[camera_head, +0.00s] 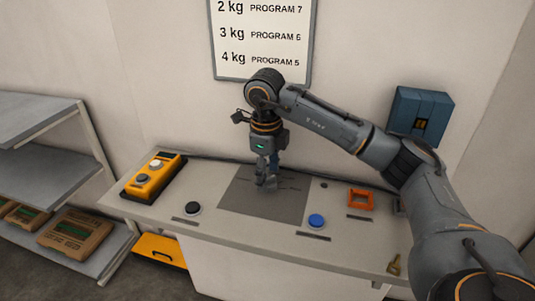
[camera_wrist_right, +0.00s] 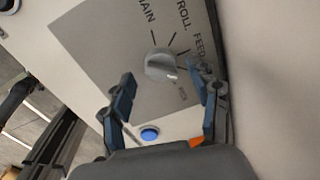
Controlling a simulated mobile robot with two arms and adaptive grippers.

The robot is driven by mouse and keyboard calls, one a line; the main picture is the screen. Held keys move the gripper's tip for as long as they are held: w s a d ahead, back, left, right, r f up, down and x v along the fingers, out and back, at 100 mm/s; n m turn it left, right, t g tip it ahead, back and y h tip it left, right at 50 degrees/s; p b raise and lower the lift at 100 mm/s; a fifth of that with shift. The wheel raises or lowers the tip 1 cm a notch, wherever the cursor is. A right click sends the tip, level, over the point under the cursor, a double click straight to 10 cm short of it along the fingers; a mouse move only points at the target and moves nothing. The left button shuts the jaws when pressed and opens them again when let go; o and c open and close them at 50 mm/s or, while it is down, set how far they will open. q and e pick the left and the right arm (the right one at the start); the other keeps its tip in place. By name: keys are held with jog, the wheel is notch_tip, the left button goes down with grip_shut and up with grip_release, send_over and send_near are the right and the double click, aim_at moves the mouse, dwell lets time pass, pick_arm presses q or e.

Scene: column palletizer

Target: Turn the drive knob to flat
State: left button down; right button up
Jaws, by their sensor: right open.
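The drive knob (camera_wrist_right: 160,66) is a light grey round knob on the grey panel (camera_wrist_right: 100,60) in the right wrist view. Dark tick lines and words surround it; "ROLL" and "FEED" can be read, others are partly cut or blurred. I cannot tell clearly which mark the knob points at. My right gripper (camera_head: 266,182) points down over the panel (camera_head: 290,207) in the head view and hides the knob there. In the wrist view its fingers are open, one on each side of the knob, with nothing held. My left gripper is not in view.
On the bench (camera_head: 250,230) are a yellow control box (camera_head: 154,177), a black button (camera_head: 193,208), a blue button (camera_head: 316,221) and an orange square frame (camera_head: 361,199). A shelf (camera_head: 38,125) with boxes stands left. A blue wall box (camera_head: 420,112) hangs right.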

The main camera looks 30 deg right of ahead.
notch_tip(320, 180, up, 10)
jog(key=shift+s+a, duration=0.2)
jog(key=shift+a, duration=0.1)
jog(key=shift+f, duration=0.1)
dwell(0.6)
